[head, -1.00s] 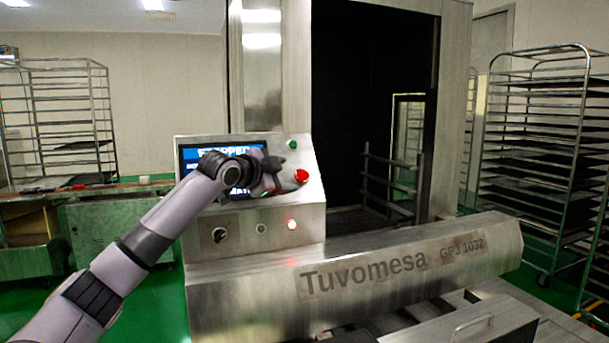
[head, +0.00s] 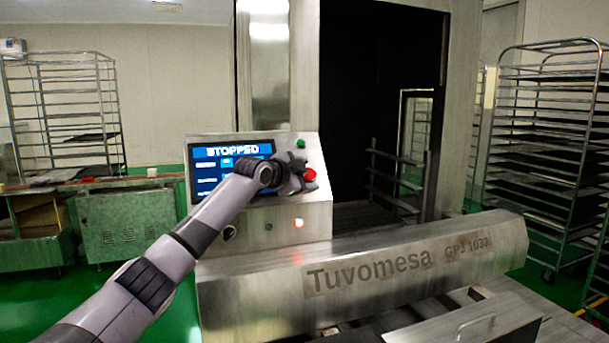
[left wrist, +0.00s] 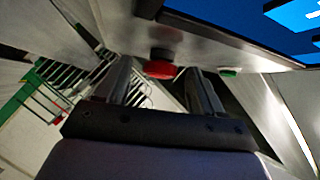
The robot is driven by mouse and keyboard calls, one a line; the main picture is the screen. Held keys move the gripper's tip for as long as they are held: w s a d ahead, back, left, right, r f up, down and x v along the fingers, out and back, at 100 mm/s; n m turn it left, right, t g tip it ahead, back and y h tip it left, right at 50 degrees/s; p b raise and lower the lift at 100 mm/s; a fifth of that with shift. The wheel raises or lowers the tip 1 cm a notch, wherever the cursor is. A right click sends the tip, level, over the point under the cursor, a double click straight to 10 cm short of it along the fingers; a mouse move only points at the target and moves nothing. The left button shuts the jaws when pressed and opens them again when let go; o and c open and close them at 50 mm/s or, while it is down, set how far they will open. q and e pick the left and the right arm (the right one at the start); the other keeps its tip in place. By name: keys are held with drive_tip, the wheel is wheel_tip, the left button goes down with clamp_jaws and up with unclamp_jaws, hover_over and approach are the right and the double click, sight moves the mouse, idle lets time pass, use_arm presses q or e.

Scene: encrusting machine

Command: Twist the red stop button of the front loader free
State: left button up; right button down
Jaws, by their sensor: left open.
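The red stop button (head: 309,175) sits on the right side of the sloped control panel of the front loader (head: 390,262). My left gripper (head: 300,170) is at the panel, just left of the button in the head view and partly in front of it. In the left wrist view the red button (left wrist: 159,69) shows between the two fingers of the open left gripper (left wrist: 165,80), just beyond their tips. I cannot tell whether a finger touches it. The screen (head: 205,165) reads "STOPPED". My right gripper is not in view.
A green button (head: 301,143) is above the red one, and it also shows in the left wrist view (left wrist: 229,71). A lit lamp (head: 299,222) and a dark knob (head: 229,232) are lower on the panel. Rack trolleys (head: 545,140) stand at the right.

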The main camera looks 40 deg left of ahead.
use_arm(q)
drive_tip(key=c, duration=1.1)
drive_tip(key=shift+o, duration=0.2)
drive_tip(key=shift+r, duration=0.1)
drive_tip(key=m+g+h, duration=0.1)
drive_tip(key=m, duration=0.1)
drive_tip(key=m+g+h, duration=0.1)
drive_tip(key=m, duration=0.1)
drive_tip(key=shift+a+r+g, duration=0.1)
drive_tip(key=shift+r+g, duration=0.25)
drive_tip(key=shift+g, duration=0.05)
drive_tip(key=shift+a+m+g+h, duration=0.1)
drive_tip(key=shift+m+g+h, duration=0.3)
drive_tip(key=shift+a+m+g, duration=0.1)
drive_tip(key=shift+m+g, duration=0.4)
